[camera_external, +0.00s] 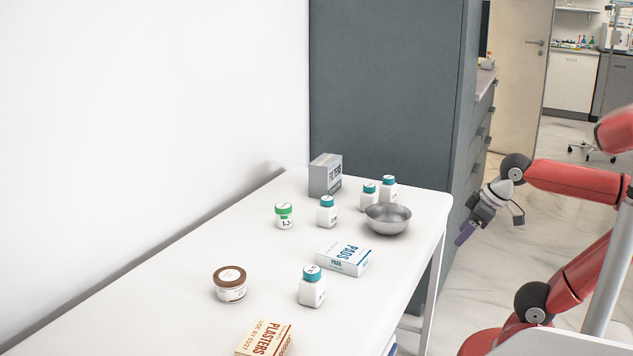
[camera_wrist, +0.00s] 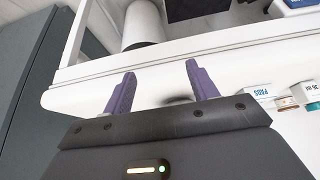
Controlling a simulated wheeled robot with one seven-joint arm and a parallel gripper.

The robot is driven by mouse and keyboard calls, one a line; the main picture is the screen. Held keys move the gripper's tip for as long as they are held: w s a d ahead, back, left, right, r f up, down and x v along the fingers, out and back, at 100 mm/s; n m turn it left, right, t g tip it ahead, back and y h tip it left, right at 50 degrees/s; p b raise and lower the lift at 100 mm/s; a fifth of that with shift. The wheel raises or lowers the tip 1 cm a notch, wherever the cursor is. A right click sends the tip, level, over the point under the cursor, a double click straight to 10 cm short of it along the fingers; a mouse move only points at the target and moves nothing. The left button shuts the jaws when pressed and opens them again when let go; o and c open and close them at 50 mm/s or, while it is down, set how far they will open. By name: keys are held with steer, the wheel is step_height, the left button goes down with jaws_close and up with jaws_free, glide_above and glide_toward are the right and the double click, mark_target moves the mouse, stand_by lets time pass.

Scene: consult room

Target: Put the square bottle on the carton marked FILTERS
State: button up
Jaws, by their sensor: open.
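Several white square-bodied bottles with teal caps stand upright on the white table: one near the front (camera_external: 312,291), one in the middle (camera_external: 327,215), and two by the bowl (camera_external: 367,200) (camera_external: 388,190). I cannot tell them apart by their small labels. A grey carton (camera_external: 319,179) stands at the far end; its side lettering is hard to read but looks like FILTERS. Its top looks bare. My gripper (camera_external: 465,234) is off the table's right side, apart from everything. In the wrist view its purple fingers (camera_wrist: 160,68) are spread and empty.
A metal bowl (camera_external: 388,218) stands near the right edge, close to two bottles. A PADS box (camera_external: 343,261), a green-lidded jar (camera_external: 284,217), a brown-lidded tub (camera_external: 230,287) and a PLASTERS box (camera_external: 264,340) also lie on the table (camera_external: 190,285). A grey cabinet (camera_external: 385,95) stands behind.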

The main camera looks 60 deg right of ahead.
step_height(320, 180, up, 11)
steer(key=w+a+f+m+t+y+b, duration=0.1)
steer(key=w+a+m+t+y+b, duration=0.15)
steer(key=w+m, duration=0.55)
steer(key=m+t+b, duration=0.2)
steer(key=m+t, duration=0.4)
steer(key=m, duration=1.9)
glide_toward(367, 185)
steer(key=w+r, duration=0.3)
steer(key=shift+m, duration=0.4)
steer(key=f, duration=0.4)
steer(key=shift+w+a+f, duration=0.1)
steer(key=shift+w+f, duration=0.15)
steer(key=shift+f, duration=0.1)
steer(key=b+x, duration=0.1)
steer(key=x, duration=0.5)
steer(key=shift+w+a+f, duration=0.15)
steer(key=shift+a+f, duration=0.05)
steer(key=shift+w+a, duration=0.1)
steer(key=shift+w, duration=0.4)
steer(key=c, duration=1.1)
steer(key=shift+c, duration=0.2)
